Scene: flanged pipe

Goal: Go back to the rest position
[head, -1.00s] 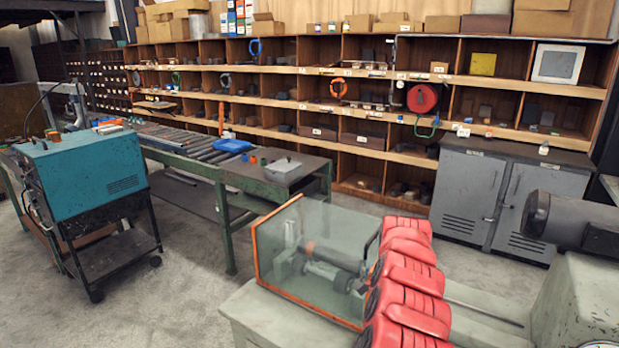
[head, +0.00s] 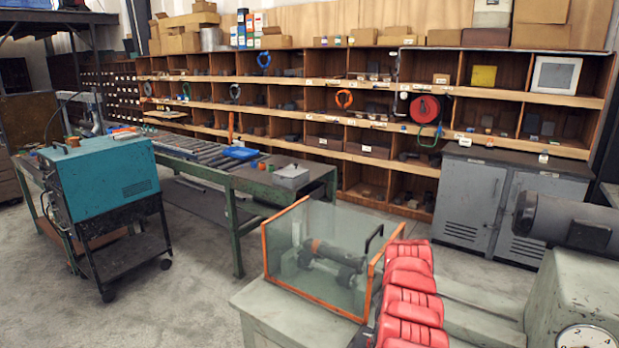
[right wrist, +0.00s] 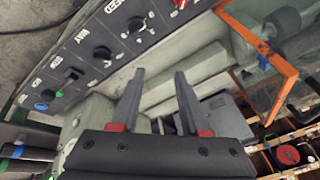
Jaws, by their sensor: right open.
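My right gripper (right wrist: 159,75) shows in the right wrist view, its two dark fingers apart with nothing between them. Behind the fingers are the grey-green machine surfaces and a dark control panel (right wrist: 85,68) with several knobs. My left gripper is not in view, and neither gripper shows in the head view. A dark pipe with a rusty orange part (head: 330,252) lies on rollers behind a clear guard (head: 300,232) with an orange frame. I cannot make out a flange on it.
A grey motor (head: 568,222) sits at the right. A teal machine on a cart (head: 112,178), a roller bench (head: 215,168) and a grey cabinet (head: 470,195) stand around. The floor (head: 200,285) at lower left is clear.

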